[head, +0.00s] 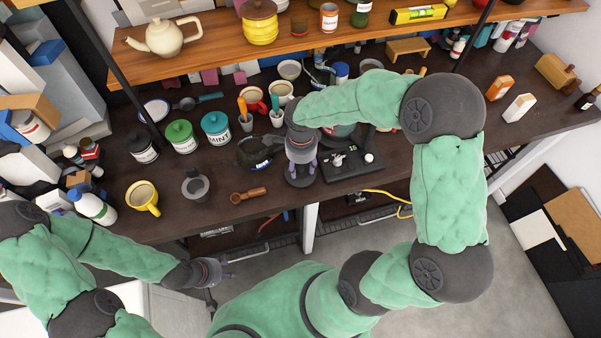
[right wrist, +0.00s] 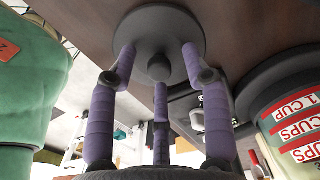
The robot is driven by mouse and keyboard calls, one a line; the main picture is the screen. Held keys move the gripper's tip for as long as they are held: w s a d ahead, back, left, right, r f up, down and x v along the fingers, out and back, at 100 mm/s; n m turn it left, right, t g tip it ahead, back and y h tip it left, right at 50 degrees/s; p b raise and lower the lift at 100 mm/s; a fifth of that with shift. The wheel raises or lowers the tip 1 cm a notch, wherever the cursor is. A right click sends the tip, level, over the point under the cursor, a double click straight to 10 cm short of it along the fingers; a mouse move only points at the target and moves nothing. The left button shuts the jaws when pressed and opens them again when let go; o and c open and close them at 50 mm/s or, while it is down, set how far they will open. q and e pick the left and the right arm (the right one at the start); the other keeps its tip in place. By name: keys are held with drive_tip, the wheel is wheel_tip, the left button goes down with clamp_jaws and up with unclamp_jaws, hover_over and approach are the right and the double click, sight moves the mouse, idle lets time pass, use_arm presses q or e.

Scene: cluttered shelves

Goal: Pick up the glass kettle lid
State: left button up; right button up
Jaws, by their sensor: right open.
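The kettle lid, a dark round disc with a small knob, lies on the dark counter (head: 225,213) in the head view, under my right gripper (head: 301,168). In the right wrist view the lid (right wrist: 150,27) fills the top middle, its knob toward the gripper. The purple fingers of my right gripper (right wrist: 160,60) are spread around the knob, tips near the disc; I cannot tell whether they touch it. The gripper is open. My left gripper (head: 217,274) is empty in front of the counter, its fingers apart.
A dark glass vessel (head: 253,153) stands left of the lid. A black scale-like base (head: 345,167) is to its right. A wooden scoop (head: 248,195) lies at front left. A vessel with red cup markings (right wrist: 295,125) stands close in the right wrist view.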

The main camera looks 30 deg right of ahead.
sight(301, 167)
clamp_jaws()
idle(0.4)
drive_tip(key=shift+r, duration=0.6)
wheel_tip(301, 167, up, 2)
drive_tip(key=shift+p, duration=0.5)
drive_tip(key=s+a+r+p, duration=0.3)
drive_tip(key=s+r, duration=0.6)
drive_tip(key=s, duration=0.4)
drive_tip(key=shift+s+r, duration=0.3)
drive_tip(key=shift+r, duration=0.1)
